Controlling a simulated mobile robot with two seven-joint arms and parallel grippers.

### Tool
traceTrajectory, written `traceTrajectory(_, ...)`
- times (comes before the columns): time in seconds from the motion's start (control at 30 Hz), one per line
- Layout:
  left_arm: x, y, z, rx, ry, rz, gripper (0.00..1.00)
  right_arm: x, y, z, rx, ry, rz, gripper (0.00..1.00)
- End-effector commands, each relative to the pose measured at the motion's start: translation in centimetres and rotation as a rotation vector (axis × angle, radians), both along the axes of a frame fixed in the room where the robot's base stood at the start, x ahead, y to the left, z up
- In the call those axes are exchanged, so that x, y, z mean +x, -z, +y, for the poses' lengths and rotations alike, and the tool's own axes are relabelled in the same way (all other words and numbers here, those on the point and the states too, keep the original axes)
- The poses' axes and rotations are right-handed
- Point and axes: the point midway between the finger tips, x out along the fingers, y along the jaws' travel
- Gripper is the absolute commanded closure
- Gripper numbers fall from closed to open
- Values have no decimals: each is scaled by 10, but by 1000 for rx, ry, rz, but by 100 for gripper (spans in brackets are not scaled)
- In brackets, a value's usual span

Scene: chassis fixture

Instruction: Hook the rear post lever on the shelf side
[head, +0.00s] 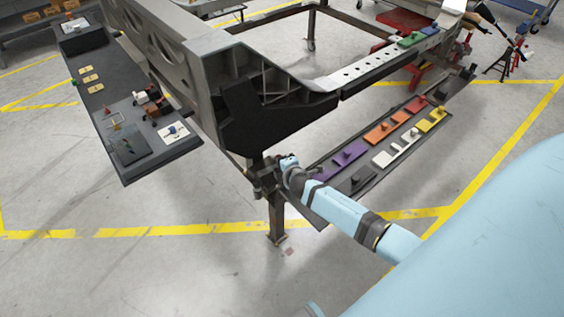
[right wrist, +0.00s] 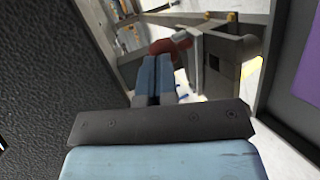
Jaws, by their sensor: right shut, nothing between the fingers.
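My right arm reaches in from the right in the head view. Its gripper (head: 266,178) is at the upper part of the chassis stand's rear post (head: 277,218), below the dark chassis corner (head: 262,118). In the right wrist view my right gripper (right wrist: 158,62) is shut and empty. Its fingertips are close to a red-brown piece (right wrist: 172,44), which looks like the lever, beside a grey metal bracket (right wrist: 222,58). I cannot tell whether they touch. The lever cannot be made out in the head view. My left gripper is not in view.
A shelf (head: 350,181) with purple, orange, red, white and yellow blocks lies right of the post. A dark shelf (head: 158,163) with small parts is on the left. A perforated rail (head: 375,68) runs above the right shelf. Open floor lies in front.

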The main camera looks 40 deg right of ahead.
Motion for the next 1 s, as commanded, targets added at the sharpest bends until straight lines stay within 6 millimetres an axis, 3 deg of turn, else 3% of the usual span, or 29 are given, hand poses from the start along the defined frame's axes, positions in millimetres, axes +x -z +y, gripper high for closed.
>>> traceTrajectory(0.1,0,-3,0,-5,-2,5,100,6,-2,-4,-4,-73,0,100)
traceTrajectory(1.0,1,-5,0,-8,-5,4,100,16,-2,-8,0,-62,-3,100)
